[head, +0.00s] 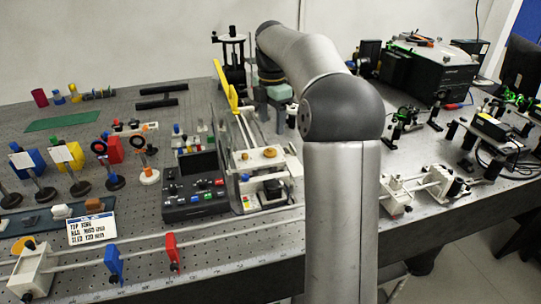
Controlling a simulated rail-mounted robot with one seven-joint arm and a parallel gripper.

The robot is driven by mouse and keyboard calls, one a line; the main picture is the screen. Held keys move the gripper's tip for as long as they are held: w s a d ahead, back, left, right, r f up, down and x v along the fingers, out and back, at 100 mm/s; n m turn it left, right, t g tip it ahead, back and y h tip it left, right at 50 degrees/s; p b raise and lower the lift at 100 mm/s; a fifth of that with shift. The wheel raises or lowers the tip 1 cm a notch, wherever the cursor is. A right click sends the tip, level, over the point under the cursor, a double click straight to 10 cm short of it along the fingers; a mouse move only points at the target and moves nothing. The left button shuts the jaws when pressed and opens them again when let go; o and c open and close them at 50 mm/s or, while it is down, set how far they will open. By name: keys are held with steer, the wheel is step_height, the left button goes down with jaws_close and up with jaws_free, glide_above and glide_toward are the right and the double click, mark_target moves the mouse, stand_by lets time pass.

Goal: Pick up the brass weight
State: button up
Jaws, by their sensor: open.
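I cannot single out the brass weight with certainty. A small brass-coloured round piece (270,152) sits on the pale instrument left of my arm. A yellow-brown disc (23,245) stands at the far left front, and a small yellow piece (75,93) lies at the back left. My arm rises in front of the bench, bends at its elbow and reaches toward the back.
A dark control box (195,187) with coloured buttons stands mid-bench. A rail (205,241) with blue and red holders runs along the front. Several posts with discs stand at left. A large black box (428,76) and green-topped optics crowd the right. Perforated bench shows free at back left.

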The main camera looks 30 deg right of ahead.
mark_target(270, 152)
steer(key=f, duration=0.8)
steer(key=shift+a+f, duration=0.15)
steer(key=shift+a, duration=0.1)
steer(key=c, duration=1.2)
steer(key=shift+c, duration=0.6)
